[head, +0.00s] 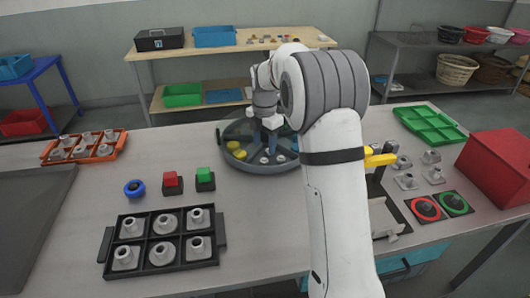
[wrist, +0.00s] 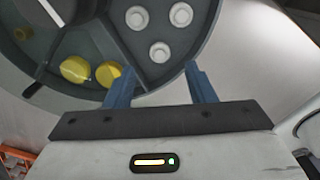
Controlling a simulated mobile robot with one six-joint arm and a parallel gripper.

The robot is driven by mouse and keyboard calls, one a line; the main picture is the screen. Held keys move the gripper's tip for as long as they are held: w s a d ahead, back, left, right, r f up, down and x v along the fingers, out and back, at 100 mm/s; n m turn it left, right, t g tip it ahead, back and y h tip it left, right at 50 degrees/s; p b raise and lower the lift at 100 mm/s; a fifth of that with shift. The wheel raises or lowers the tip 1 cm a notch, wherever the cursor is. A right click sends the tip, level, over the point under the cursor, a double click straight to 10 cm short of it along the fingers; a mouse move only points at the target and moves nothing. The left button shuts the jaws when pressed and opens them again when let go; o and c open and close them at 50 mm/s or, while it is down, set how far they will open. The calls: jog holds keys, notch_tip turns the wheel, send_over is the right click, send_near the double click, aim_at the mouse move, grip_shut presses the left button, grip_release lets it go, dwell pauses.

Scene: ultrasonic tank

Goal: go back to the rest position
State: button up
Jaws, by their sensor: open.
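My gripper (wrist: 162,88) is open, with its two blue fingers apart. In the wrist view its fingertips are over the edge of a round grey divided tray (wrist: 115,60). In the head view my gripper (head: 270,138) is above the round tray (head: 243,167), and my arm hides the tray's right side. Yellow pieces (wrist: 76,69) lie in one compartment and white round pieces (wrist: 159,52) in another.
A black rack (head: 183,235) with several metal parts stands in front. An orange rack (head: 84,146) is at left. A green tray (head: 429,124) and red box (head: 497,166) are at right.

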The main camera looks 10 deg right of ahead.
jog(key=shift+r, duration=1.2)
jog(key=shift+s, duration=0.1)
jog(key=s+d+r+m+t, duration=0.1)
jog(key=s+r+m+t, duration=0.1)
jog(key=s+m, duration=2.2)
jog(key=s, duration=0.9)
jog(key=shift+s+d+r+m+t, duration=0.2)
jog(key=shift+s+r+m+t, duration=0.1)
jog(key=shift+s+r+t, duration=0.1)
